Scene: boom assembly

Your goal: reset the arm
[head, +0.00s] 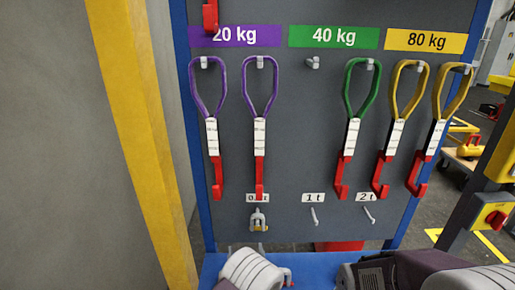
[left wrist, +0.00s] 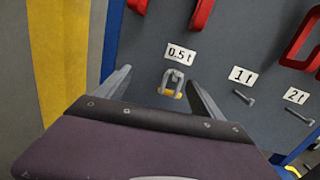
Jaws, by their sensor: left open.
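My left gripper (left wrist: 160,76) shows in the left wrist view with its two fingers spread apart and nothing between them. Just beyond the fingers, a small grey shackle with a yellow pin (left wrist: 172,84) hangs on the board under the 0.5 t label (left wrist: 181,53). In the head view this shackle (head: 258,220) hangs free below the purple loops. My grey and purple arm parts show along the bottom edge of the head view, where the left fingers cannot be made out clearly. My right gripper cannot be seen.
The grey board (head: 300,130) bears purple, green and yellow loops with red hooks. The 1 t peg (head: 314,215) and 2 t peg (head: 369,214) are bare, as is one 40 kg peg (head: 312,62). A yellow post (head: 140,130) stands to the left.

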